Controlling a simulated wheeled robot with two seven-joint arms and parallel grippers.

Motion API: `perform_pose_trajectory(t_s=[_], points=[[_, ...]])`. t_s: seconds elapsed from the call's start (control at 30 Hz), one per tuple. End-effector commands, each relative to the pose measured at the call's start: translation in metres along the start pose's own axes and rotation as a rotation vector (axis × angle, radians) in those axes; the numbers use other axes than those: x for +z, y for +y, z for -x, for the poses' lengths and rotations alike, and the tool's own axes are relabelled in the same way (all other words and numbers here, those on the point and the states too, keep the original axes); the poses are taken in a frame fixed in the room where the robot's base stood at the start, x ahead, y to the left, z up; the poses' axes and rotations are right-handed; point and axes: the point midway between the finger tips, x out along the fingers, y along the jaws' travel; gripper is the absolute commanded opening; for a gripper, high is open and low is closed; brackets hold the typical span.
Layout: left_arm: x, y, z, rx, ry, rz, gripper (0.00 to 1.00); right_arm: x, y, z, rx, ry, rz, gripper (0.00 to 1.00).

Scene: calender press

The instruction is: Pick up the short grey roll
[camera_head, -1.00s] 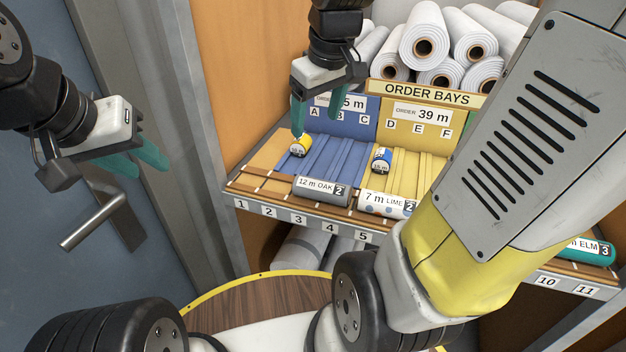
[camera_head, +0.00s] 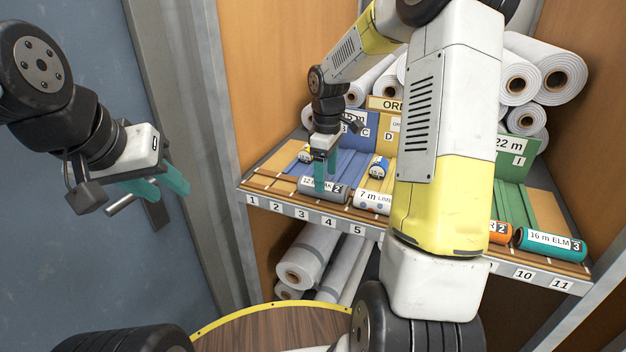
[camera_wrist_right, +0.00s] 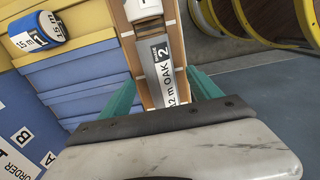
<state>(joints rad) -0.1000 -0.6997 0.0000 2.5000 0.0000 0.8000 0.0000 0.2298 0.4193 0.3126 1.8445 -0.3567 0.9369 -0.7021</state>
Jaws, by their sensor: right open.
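The short grey roll (camera_head: 309,193), labelled 12 m OAK, lies on the front ledge of the shelf above numbers 3 and 4. My right gripper (camera_head: 326,178) is over it with its teal fingers pointing down and partly hiding it. In the right wrist view the grey roll (camera_wrist_right: 179,62) lies between the two parted fingers of the right gripper (camera_wrist_right: 160,92); I cannot tell whether they touch it. My left gripper (camera_head: 160,185) is open and empty at the left, in front of the blue door.
The white 7 m LIME roll (camera_head: 371,200) lies just right of the grey roll. Small rolls (camera_head: 378,167) lie behind on the coloured bays. A teal 16 m ELM roll (camera_head: 549,243) is at the right. Big white rolls (camera_head: 306,258) lie below the shelf.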

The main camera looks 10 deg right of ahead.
Motion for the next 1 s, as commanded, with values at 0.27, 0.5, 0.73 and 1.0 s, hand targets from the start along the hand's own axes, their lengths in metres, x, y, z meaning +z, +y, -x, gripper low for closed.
perform_pose_trajectory(t_s=[0.27,0.5,0.73,1.0], points=[[0.0,0.0,0.0,0.0,0.0,0.0,0.36,0.001,0.0,-0.037,-0.002,-0.001,-0.001,0.73],[0.0,0.0,0.0,0.0,0.0,0.0,0.36,0.001,0.001,-0.039,0.001,0.0,-0.002,0.73],[0.0,0.0,0.0,0.0,0.0,0.0,0.36,0.001,0.001,-0.039,0.0,0.0,-0.002,0.32],[0.0,0.0,0.0,0.0,0.0,0.0,0.36,0.001,0.001,-0.039,0.001,0.0,-0.002,0.04]])
